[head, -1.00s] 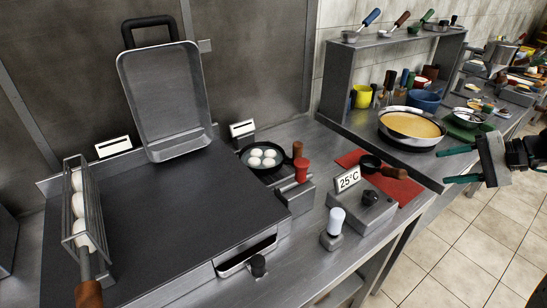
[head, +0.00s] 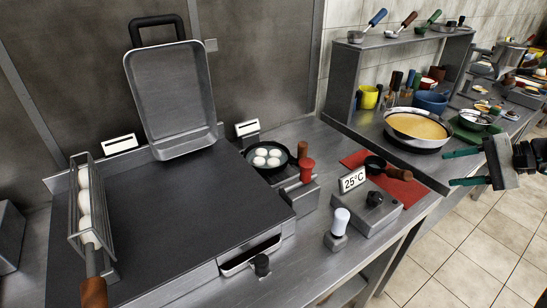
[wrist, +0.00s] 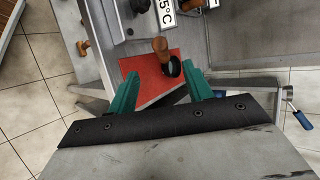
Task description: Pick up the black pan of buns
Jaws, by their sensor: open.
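The black pan (head: 255,168) holds several white buns (head: 267,157) and sits at the back of the counter, just right of the large griddle. Its wooden handle (head: 303,150) points towards the right, near a red-topped piece. My gripper (head: 447,168) is at the right in the head view, open and empty, well apart from the pan. In the wrist view its green fingers (wrist: 160,90) are spread above the red mat, and the pan of buns does not show clearly there.
A flat griddle (head: 180,215) with a raised lid (head: 172,95) fills the left. A rack of buns (head: 84,215) stands on it. A 25°C burner box (head: 365,208), red mat (head: 412,192) and pan of yellow batter (head: 415,128) lie between pan and gripper.

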